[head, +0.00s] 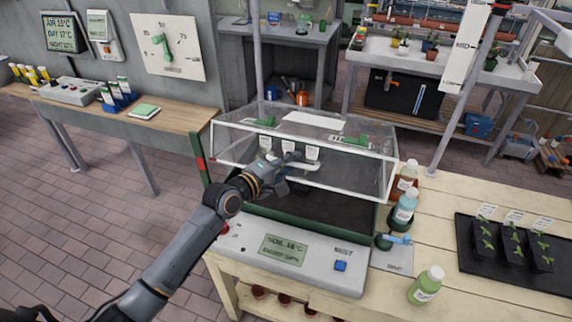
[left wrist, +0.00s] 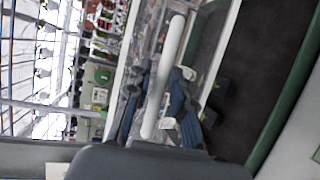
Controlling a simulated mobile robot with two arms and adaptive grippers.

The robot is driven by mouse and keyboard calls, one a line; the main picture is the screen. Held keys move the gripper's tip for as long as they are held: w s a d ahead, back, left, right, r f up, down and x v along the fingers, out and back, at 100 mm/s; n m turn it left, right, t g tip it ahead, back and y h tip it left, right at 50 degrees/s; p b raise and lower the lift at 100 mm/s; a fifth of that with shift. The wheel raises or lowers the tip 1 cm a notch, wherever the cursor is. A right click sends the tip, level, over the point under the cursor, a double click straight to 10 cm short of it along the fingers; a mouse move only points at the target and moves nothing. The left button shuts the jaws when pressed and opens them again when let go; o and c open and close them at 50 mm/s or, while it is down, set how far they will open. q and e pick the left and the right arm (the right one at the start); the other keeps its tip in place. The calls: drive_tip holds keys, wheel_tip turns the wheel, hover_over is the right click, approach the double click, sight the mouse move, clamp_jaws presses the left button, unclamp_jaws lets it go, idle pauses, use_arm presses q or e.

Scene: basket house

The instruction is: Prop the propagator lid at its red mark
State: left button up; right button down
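The propagator's clear, white-edged lid (head: 340,182) is raised at the front above the dark soil bed (head: 300,208). My right gripper is not in view.
The grey control panel (head: 320,262) is in front of the soil bed. Bottles, including a green one (head: 426,286), and a black seedling tray (head: 515,252) stand on the table to the right. A wooden bench (head: 170,124) is at the left.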

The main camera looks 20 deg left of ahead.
use_arm(q)
drive_tip(key=v, duration=1.2)
